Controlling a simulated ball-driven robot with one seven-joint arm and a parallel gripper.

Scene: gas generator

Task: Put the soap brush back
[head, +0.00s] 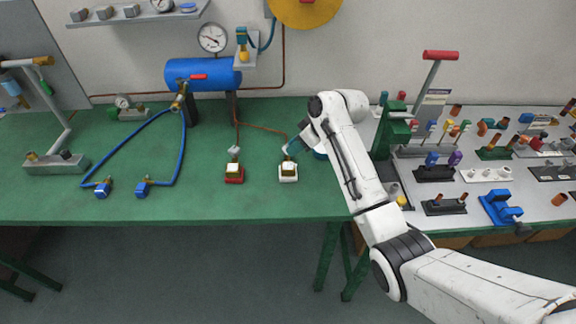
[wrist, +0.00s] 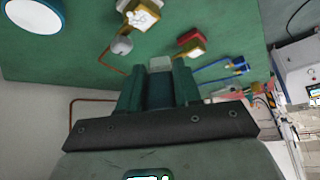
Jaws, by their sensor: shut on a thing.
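My gripper (head: 293,147) is over the green bench, near its middle, at the end of my arm. In the wrist view its green fingers (wrist: 160,80) are shut on a dark, narrow thing with a pale tip, which I take to be the soap brush (wrist: 160,64). Most of the brush is hidden between the fingers. A round container with a white top and blue rim (wrist: 33,14) is at the upper left of the wrist view. In the head view a blue round piece (head: 320,153), likely the same container, is mostly hidden behind my arm.
A white-based fitting (head: 288,172) and a red-based one (head: 234,173) stand close to my gripper. Blue hoses (head: 125,144) and a blue tank (head: 203,73) are to the left. The right table (head: 490,211) is crowded with fittings. The bench's front middle is clear.

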